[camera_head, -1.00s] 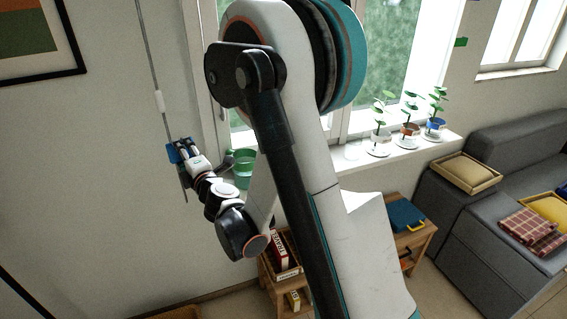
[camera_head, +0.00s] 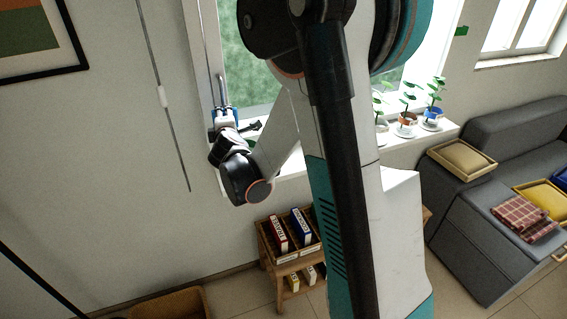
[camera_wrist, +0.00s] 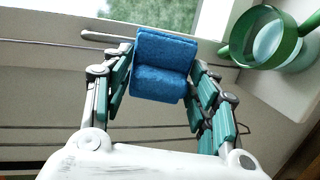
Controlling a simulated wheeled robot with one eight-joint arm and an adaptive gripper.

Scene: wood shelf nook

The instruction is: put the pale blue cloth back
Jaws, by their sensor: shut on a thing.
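My gripper (camera_wrist: 160,85) is shut on a folded, fuzzy blue cloth (camera_wrist: 165,50), which shows between the green-padded fingers in the wrist view. The cloth looks mid blue, with a crease across its middle. In the head view my gripper (camera_head: 223,112) is in front of the left part of the window, above the sill. Only bits of blue show at its fingers there, so the cloth is mostly hidden. No other pale blue cloth is in view.
A green jug-like container (camera_wrist: 285,40) stands on the sill, right of the cloth. A thin rod (camera_head: 165,105) hangs by the wall at left. Potted plants (camera_head: 405,122) line the right sill. A wooden shelf unit (camera_head: 275,255) with boxes stands below. My arm hides the middle.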

